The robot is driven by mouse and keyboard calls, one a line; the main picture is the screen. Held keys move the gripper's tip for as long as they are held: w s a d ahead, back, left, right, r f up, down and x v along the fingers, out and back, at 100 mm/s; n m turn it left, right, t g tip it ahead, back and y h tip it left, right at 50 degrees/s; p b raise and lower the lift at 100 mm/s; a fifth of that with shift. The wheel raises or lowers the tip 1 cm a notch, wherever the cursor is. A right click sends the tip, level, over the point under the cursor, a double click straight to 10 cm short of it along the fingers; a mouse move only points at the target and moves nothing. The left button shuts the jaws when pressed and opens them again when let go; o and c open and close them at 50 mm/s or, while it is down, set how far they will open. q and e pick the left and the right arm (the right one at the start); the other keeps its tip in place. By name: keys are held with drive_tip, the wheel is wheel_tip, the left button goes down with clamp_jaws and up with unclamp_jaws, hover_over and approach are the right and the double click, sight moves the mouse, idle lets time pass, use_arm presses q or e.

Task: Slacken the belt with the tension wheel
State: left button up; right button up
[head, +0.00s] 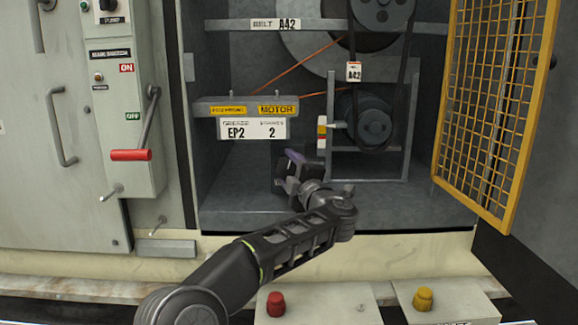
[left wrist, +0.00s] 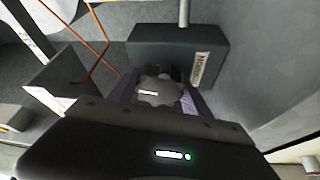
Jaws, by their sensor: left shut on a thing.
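My left gripper (head: 294,166) reaches into the open cabinet, below the shelf with the MOTOR label. In the left wrist view its purple fingers (left wrist: 160,97) are shut on the grey lobed tension wheel (left wrist: 158,88), which has a white mark on its face. The wheel is hidden behind my gripper in the head view. The black belt (head: 351,42) runs between the upper pulley (head: 382,8) and the lower motor pulley (head: 375,127). Its slackness cannot be told. My right gripper is not in view.
A yellow mesh door (head: 494,105) stands open at the right. A red-handled lever (head: 131,155) is on the left panel. A red knob (head: 276,304) and a yellow knob (head: 423,299) are in front. An orange wire (left wrist: 97,45) hangs near the gripper.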

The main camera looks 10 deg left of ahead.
use_arm(q)
drive_tip(key=shift+n+g, duration=0.3)
drive_tip(key=shift+n, duration=0.2)
drive_tip(key=o, duration=1.3)
drive_tip(key=v, duration=0.7)
drive_tip(key=shift+s+d+f, duration=0.1)
drive_tip(key=shift+s+d, duration=0.1)
drive_tip(key=shift+s, duration=0.15)
